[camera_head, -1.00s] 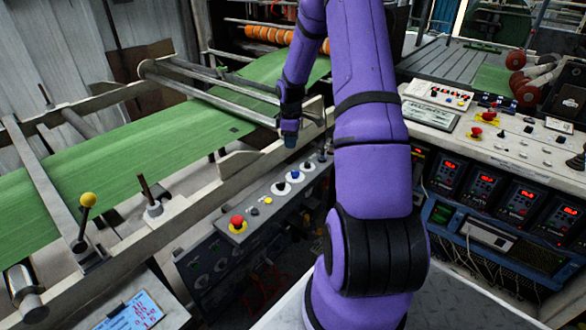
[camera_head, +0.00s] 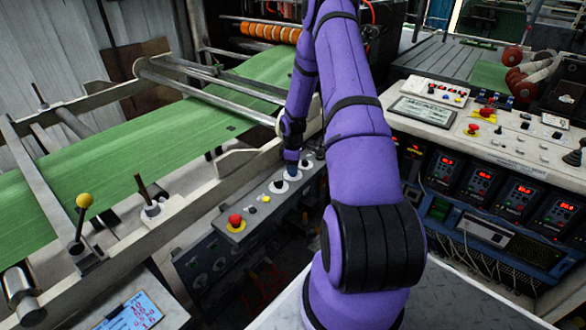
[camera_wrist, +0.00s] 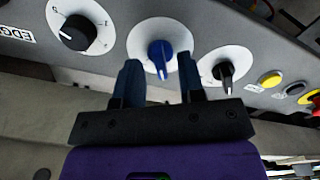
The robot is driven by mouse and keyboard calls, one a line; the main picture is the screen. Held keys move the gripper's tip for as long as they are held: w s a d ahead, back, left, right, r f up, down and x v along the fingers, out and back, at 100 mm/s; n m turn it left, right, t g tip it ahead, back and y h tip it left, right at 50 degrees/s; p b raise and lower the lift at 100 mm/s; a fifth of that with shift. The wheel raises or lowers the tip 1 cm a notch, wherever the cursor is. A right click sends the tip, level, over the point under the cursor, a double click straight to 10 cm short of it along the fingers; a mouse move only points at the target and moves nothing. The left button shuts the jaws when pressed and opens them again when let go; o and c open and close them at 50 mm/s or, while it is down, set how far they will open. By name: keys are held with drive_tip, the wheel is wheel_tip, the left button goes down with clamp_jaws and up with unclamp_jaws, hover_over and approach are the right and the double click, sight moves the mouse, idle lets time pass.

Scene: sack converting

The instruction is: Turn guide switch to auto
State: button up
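The blue selector knob (camera_wrist: 160,56) sits on a round white plate on the grey control panel. My gripper (camera_wrist: 158,64) is open, with its two blue-tipped fingers on either side of this knob in the wrist view. Gaps show between the knob and the fingers; contact is not visible. In the head view my gripper (camera_head: 291,168) is over the row of knobs and hides most of the blue one. A black knob (camera_wrist: 76,32) with a partly cut-off "EDGE" label is at left, and another black knob (camera_wrist: 223,72) at right. I cannot read which is the guide switch.
On the same panel are a yellow button (camera_wrist: 270,79), a black button (camera_wrist: 295,88) and a red mushroom button (camera_head: 235,221). A white machine rail (camera_head: 225,180) and the green web (camera_head: 130,138) lie to the left. A console (camera_head: 500,135) stands at right.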

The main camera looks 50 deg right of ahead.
drive_tip(key=shift+f, duration=0.45)
clamp_jaws()
drive_tip(key=shift+m, duration=0.3)
drive_tip(key=m, duration=1.1)
drive_tip(key=shift+m, duration=0.3)
idle(0.4)
